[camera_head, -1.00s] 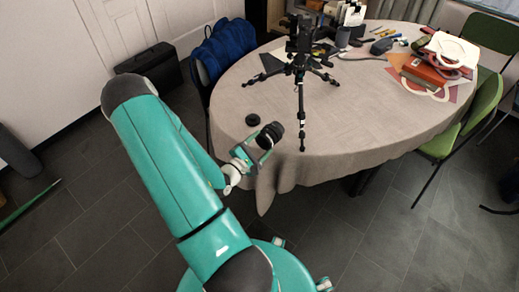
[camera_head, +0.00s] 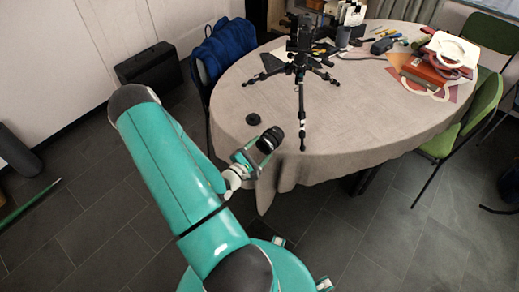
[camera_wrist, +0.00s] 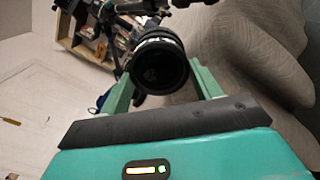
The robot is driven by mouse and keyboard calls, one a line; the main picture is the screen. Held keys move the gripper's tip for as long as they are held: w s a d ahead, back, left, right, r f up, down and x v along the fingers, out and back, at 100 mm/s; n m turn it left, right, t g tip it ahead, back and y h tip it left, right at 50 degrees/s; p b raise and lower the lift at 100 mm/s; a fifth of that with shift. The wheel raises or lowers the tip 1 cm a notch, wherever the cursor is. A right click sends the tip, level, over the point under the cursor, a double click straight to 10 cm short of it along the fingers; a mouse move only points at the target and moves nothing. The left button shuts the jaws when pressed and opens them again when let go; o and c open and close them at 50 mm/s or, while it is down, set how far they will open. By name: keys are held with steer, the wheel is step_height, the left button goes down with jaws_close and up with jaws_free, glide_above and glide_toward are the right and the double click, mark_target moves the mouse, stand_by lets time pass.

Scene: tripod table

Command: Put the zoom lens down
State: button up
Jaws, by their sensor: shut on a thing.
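The zoom lens (camera_head: 270,140) is a black cylinder near the front left edge of the table (camera_head: 360,125). My gripper (camera_head: 257,152) is shut on it. In the wrist view the lens (camera_wrist: 158,66) sits between the two green fingers, its dark round end facing the camera. In the head view the lens looks tilted. I cannot tell whether it touches the cloth. A small black disc (camera_head: 253,119), perhaps a lens cap, lies on the cloth just behind the lens.
A black tripod (camera_head: 301,65) stands on the table, one leg reaching close to the right of the lens. A blue bag (camera_head: 226,47) is on a chair at the left.

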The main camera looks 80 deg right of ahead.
steer(key=o, duration=1.3)
steer(key=shift+f, duration=0.35)
steer(key=shift+r, duration=0.65)
steer(key=v, duration=1.2)
steer(key=shift+r, duration=0.2)
steer(key=shift+w, duration=0.1)
